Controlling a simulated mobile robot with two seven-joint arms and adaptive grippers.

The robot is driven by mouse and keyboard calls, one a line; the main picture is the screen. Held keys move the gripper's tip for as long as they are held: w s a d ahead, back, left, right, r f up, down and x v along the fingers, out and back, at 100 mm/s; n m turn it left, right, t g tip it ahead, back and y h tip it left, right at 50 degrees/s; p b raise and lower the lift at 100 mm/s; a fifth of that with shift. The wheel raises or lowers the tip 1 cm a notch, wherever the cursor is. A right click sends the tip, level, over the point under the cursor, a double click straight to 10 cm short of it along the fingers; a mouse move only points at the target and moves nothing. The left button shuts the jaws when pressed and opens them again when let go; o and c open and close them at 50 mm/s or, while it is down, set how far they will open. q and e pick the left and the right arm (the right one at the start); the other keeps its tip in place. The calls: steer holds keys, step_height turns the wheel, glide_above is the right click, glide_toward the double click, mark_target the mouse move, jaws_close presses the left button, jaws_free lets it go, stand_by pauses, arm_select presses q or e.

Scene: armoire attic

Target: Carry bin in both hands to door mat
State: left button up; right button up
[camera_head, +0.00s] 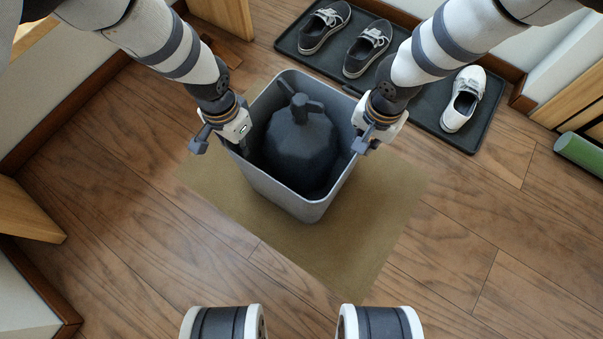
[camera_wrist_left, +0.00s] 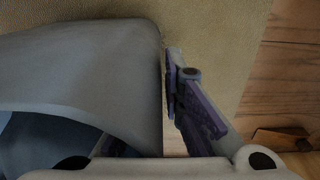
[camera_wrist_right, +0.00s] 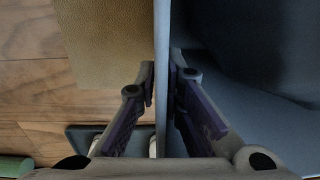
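The grey bin (camera_head: 309,210) is upright in the middle of the head view, with a dark tied bag (camera_head: 298,150) inside. My left gripper (camera_head: 222,138) is at its left rim, and my right gripper (camera_head: 366,138) at its right rim. In the right wrist view, the bin wall (camera_wrist_right: 161,60) stands between two close fingers, shut on it. In the left wrist view, one finger lies close along the bin wall (camera_wrist_left: 110,70); the other is hidden. The tan door mat (camera_head: 370,230) shows beneath and around the bin. I cannot tell whether the bin touches it.
A dark shoe tray (camera_head: 425,125) with several shoes lies behind the bin to the right. A green cylinder (camera_head: 580,153) is at the right edge. Wooden furniture (camera_head: 25,215) stands at the left. Wooden floor (camera_head: 120,200) is clear on both sides of the mat.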

arm_select(q)
steer(key=shift+o, duration=0.7)
steer(key=shift+r, duration=0.15)
arm_select(e)
steer(key=shift+o, duration=0.7)
steer(key=shift+r, duration=0.1)
arm_select(q)
step_height(320, 180, up, 12)
steer(key=shift+w+a+f, duration=0.1)
steer(key=shift+a+f, duration=0.05)
steer(key=shift+f, duration=0.05)
steer(key=shift+r, duration=0.2)
arm_select(e)
steer(key=shift+r, duration=0.35)
step_height(320, 180, up, 11)
steer(key=shift+s+d+r, duration=0.15)
